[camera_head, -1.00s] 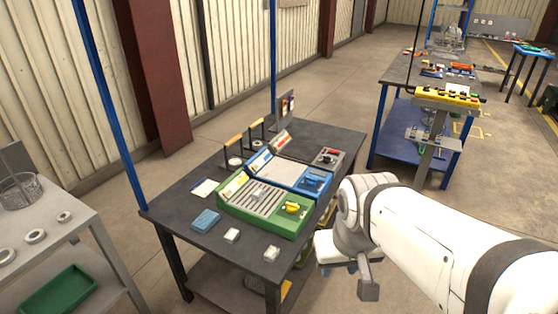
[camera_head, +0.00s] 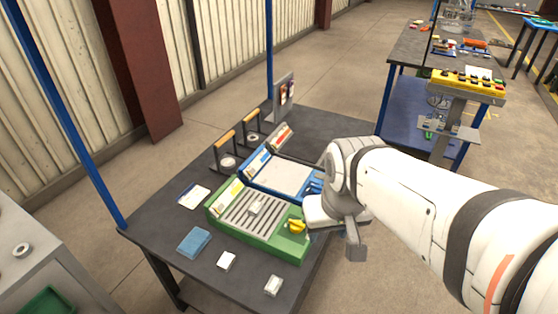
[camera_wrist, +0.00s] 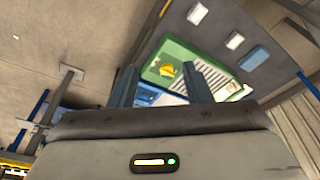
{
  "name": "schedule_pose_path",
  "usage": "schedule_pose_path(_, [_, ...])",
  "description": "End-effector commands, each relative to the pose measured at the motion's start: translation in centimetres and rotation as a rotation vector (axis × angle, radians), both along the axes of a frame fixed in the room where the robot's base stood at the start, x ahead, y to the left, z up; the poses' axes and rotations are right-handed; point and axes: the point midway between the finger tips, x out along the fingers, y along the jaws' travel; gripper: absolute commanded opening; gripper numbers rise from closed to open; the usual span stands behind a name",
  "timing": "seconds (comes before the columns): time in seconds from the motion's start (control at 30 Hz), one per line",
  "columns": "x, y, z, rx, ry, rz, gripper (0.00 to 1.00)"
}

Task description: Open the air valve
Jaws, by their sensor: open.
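A green panel (camera_head: 240,222) with a slatted top carries a yellow valve handle (camera_head: 295,227) at its right end. A blue panel (camera_head: 275,176) with a blue handle (camera_head: 315,186) lies behind it, partly hidden by my arm. I cannot read which is labelled air. In the wrist view, my gripper (camera_wrist: 160,76) is open and empty, with its two fingers apart. The yellow handle (camera_wrist: 168,70) shows in the gap between them, apart from both fingers. The green panel (camera_wrist: 205,72) is also there. In the head view, my wrist hangs just right of the yellow handle and hides my fingers.
The dark bench (camera_head: 165,215) also holds a blue block (camera_head: 194,242), small white blocks (camera_head: 226,261), a white card (camera_head: 193,197) and two wooden-handled tools (camera_head: 225,140). A blue post (camera_head: 65,110) rises at the bench's left corner. A yellow button box (camera_head: 468,86) stands at right.

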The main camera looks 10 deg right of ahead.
Motion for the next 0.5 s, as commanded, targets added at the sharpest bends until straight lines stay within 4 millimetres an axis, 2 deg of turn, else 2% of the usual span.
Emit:
schedule_pose_path(0.17, [2.7, 0.3, -0.7, -0.015, 0.029, 0.083, 0.57])
schedule_pose_path(0.37, [9.2, 0.4, -3.6, -0.043, 0.095, 0.260, 0.57])
schedule_pose_path(0.5, [13.9, 0.5, -6.9, -0.058, 0.138, 0.399, 0.57])
